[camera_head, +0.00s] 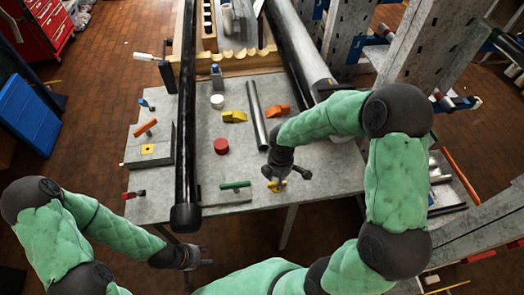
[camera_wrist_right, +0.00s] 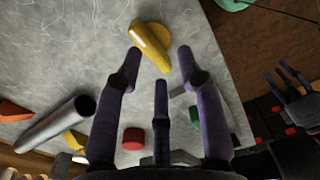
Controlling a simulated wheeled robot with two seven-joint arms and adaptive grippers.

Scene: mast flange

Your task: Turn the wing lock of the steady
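A small yellow wing-shaped piece (camera_head: 275,186), which looks like the wing lock, sits near the front edge of the grey table (camera_head: 235,155). In the right wrist view the yellow wing (camera_wrist_right: 150,43) lies slanted over a round yellow base, just beyond my fingertips. My right gripper (camera_head: 287,175) is above it, pointing down. Its fingers (camera_wrist_right: 159,56) are spread and hold nothing; I cannot tell whether one touches the wing. My left gripper (camera_head: 205,256) is open and empty, low in front of the table edge; its fingers also show in the right wrist view (camera_wrist_right: 290,82).
A long black pole (camera_head: 186,120) and a grey pole (camera_head: 303,45) run across the table. A steel tube (camera_head: 257,115), red cap (camera_head: 221,146), green-handled tool (camera_head: 235,185), yellow block (camera_head: 234,116) and orange block (camera_head: 278,111) lie nearby. A grey frame stands at right.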

